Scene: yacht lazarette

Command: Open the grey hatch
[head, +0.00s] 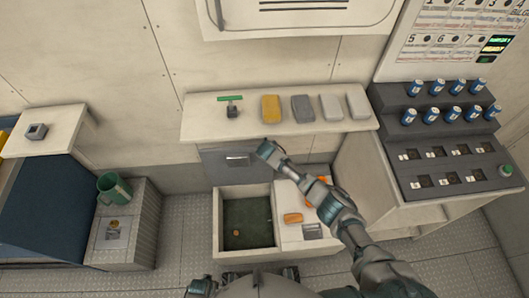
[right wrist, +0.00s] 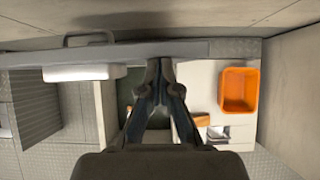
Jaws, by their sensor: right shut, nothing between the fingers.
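The grey hatch (head: 214,168) stands raised, roughly upright, behind a square opening (head: 216,222) with a dark green floor. A pale rectangular fitting (head: 237,160) is on the face towards me. The right wrist view shows the hatch (right wrist: 180,49) nearly edge-on, with a bar handle (right wrist: 88,37) on its far side and the pale fitting (right wrist: 85,73) on its near side. My right gripper (head: 266,148) is shut and empty at the hatch's right end. Its fingertips (right wrist: 160,68) overlap the hatch edge in the right wrist view; contact is unclear. My left gripper is out of view.
A shelf (head: 200,130) with several blocks is above and behind the hatch. An orange bin (right wrist: 239,90) sits right of the opening, partly hidden by my arm in the head view. A dark stepped rack (head: 440,130) stands right. A green mug (head: 113,188) tops a box at left.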

